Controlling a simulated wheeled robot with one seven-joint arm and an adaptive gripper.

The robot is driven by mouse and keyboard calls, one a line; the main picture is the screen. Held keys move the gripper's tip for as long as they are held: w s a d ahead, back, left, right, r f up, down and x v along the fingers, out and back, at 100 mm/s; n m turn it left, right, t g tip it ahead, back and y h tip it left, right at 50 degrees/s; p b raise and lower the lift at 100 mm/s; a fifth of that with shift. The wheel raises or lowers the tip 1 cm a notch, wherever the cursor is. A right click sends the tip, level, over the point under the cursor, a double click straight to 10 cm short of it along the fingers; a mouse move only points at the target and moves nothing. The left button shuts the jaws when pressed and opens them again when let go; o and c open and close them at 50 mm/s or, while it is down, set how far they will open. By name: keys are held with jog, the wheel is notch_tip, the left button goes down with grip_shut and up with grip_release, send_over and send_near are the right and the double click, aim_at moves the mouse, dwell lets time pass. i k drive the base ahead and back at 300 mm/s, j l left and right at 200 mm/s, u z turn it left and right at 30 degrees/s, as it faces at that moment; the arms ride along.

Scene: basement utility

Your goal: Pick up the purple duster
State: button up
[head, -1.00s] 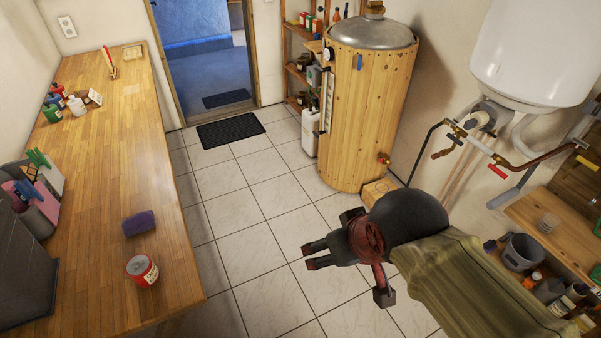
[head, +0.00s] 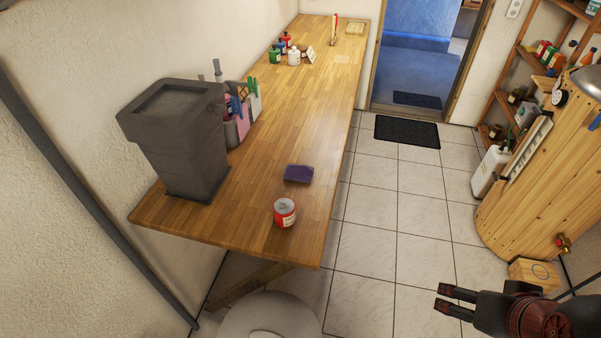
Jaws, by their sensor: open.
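The purple duster (head: 298,174) is a small block lying on the wooden worktop (head: 240,220), near its right edge. It stands just behind a red and white can (head: 285,213), with a small gap between them. My gripper (head: 448,302) is at the lower right of the head view, over the tiled floor and well away from the worktop. Its two dark fingers with reddish tips are apart and point left, with nothing between them.
A grey bin-like container (head: 175,140) stands on the worktop's left, with a holder of tools (head: 237,122) beside it. Several small bottles (head: 285,48) stand farther back. A wooden barrel (head: 540,190) stands at right. The tiled floor (head: 385,215) between is clear.

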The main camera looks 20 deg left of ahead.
aim_at(298, 173)
jog(key=i+l+z, duration=0.1)
jog(key=l, duration=0.15)
jog(key=i+l+z, duration=0.1)
jog(key=l, duration=0.2)
jog(key=i+l+u, duration=0.15)
jog(key=i+l, duration=0.55)
jog(key=i+j+u, duration=0.15)
jog(key=u, duration=0.25)
jog(key=i+u, duration=0.65)
jog(key=u, duration=0.15)
jog(key=i+l+u, duration=0.1)
jog(key=i+u, duration=0.15)
jog(key=u, duration=0.15)
jog(key=i+j+u, duration=0.1)
jog(key=i+u, duration=0.45)
jog(key=i+j, duration=0.05)
jog(key=i, duration=0.1)
